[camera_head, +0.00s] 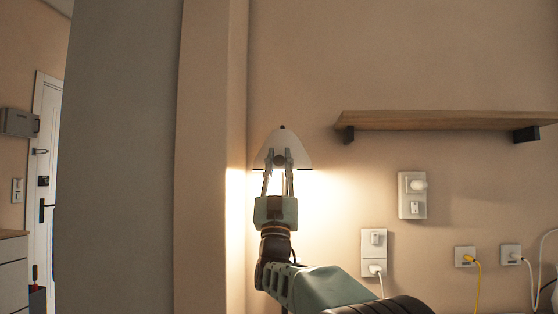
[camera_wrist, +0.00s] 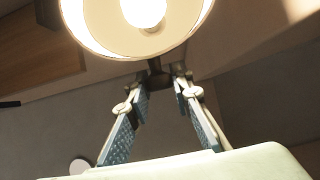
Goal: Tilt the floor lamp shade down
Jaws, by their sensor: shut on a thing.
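The floor lamp has a pale, cone-shaped shade (camera_head: 283,140) with a dark knob on top, and it stands by the wall corner in the head view. The lamp is lit, and its light falls on the wall below the shade. My gripper (camera_head: 279,160) is in front of the shade, with its fingers reaching up to it. In the wrist view the open underside of the shade (camera_wrist: 95,24) and its glowing bulb (camera_wrist: 144,9) show. There my gripper (camera_wrist: 162,82) is closed in on a dark part of the lamp at the shade's rim. The pole is mostly hidden behind my arm.
A wooden shelf (camera_head: 440,120) juts from the wall to the right of the shade. Wall outlets with plugs (camera_head: 373,252) and cables are below it. A wall column (camera_head: 210,160) stands close on the left, with a white door (camera_head: 46,190) beyond.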

